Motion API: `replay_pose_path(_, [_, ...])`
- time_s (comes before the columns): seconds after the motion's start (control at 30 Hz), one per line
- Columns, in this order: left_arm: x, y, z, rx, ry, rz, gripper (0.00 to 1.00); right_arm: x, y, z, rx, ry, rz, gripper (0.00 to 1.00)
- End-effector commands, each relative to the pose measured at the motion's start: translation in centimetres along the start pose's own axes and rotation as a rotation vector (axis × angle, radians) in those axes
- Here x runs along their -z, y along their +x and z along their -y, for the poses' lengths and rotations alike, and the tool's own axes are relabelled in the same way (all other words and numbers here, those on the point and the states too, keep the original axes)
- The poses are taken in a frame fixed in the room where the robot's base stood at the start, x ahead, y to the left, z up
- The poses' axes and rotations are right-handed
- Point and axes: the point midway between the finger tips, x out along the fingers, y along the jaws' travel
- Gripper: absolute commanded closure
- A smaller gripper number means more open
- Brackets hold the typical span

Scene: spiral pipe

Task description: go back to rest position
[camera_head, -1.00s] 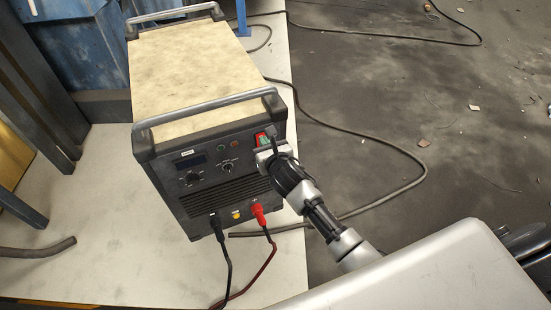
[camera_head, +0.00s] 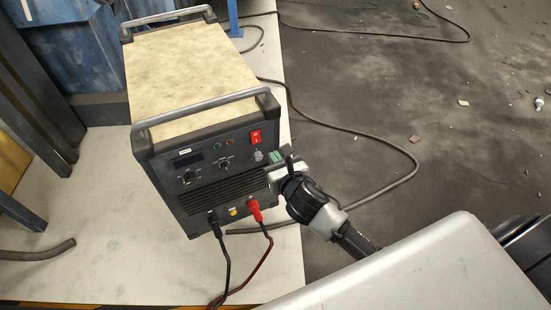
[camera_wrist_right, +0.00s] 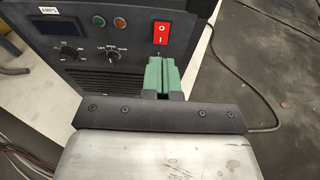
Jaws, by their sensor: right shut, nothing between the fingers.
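My right gripper (camera_head: 275,158) is in front of the right side of the welding machine's front panel, below the red power switch (camera_head: 255,137). In the right wrist view its green fingers (camera_wrist_right: 161,76) are together with nothing between them, just below the red switch (camera_wrist_right: 162,34). I cannot tell whether the fingertips touch the panel. The welding machine (camera_head: 195,65) is a dark box with a beige top and two grey handles. My left gripper is not in view.
A black and a red cable (camera_head: 255,211) plug into the machine's front. A loose black cable (camera_head: 400,148) lies on the grey floor to the right. Blue containers (camera_head: 70,45) stand at the back left. The floor at the right is mostly open, with small debris.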

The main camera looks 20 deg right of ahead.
Motion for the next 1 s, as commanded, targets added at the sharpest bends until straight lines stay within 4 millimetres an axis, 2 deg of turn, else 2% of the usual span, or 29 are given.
replay_pose_path(0.4, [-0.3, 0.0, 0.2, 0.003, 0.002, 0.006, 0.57, 0.2, 0.1, 0.0, 0.001, 0.007, -0.004, 1.0])
replay_pose_path(0.47, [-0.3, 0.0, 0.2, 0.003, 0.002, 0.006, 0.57, 1.1, 0.2, 0.2, 0.004, 0.039, -0.023, 1.0])
replay_pose_path(0.53, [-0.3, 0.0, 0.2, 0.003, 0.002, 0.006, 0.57, 3.3, 0.5, 0.5, 0.013, 0.128, -0.069, 1.0])
replay_pose_path(0.57, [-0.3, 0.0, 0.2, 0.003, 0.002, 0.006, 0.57, 4.7, 0.6, 0.7, 0.021, 0.183, -0.097, 1.0])
replay_pose_path(0.67, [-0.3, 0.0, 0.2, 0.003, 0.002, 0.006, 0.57, 11.1, 0.5, 1.5, 0.073, 0.446, -0.221, 1.0])
replay_pose_path(0.7, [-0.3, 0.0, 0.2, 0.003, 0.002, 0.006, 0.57, 14.1, 0.1, 1.9, 0.109, 0.574, -0.275, 1.0])
replay_pose_path(0.77, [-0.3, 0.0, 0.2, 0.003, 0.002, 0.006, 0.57, 18.6, -0.8, 2.5, 0.181, 0.773, -0.351, 1.0])
replay_pose_path(0.8, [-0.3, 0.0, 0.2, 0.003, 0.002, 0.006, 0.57, 21.6, -1.6, 2.7, 0.235, 0.904, -0.396, 1.0])
replay_pose_path(0.87, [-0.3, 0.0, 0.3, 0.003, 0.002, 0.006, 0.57, 25.9, -3.2, 3.2, 0.333, 1.097, -0.454, 1.0])
replay_pose_path(0.9, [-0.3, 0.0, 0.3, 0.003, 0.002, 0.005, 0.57, 28.7, -4.5, 3.4, 0.406, 1.225, -0.485, 1.0])
replay_pose_path(0.97, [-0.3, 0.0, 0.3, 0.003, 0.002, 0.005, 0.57, 32.7, -6.8, 3.7, 0.528, 1.41, -0.52, 1.0])
replay_pose_path(1.0, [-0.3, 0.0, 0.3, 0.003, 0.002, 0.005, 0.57, 35.3, -8.6, 3.8, 0.619, 1.529, -0.536, 1.0])
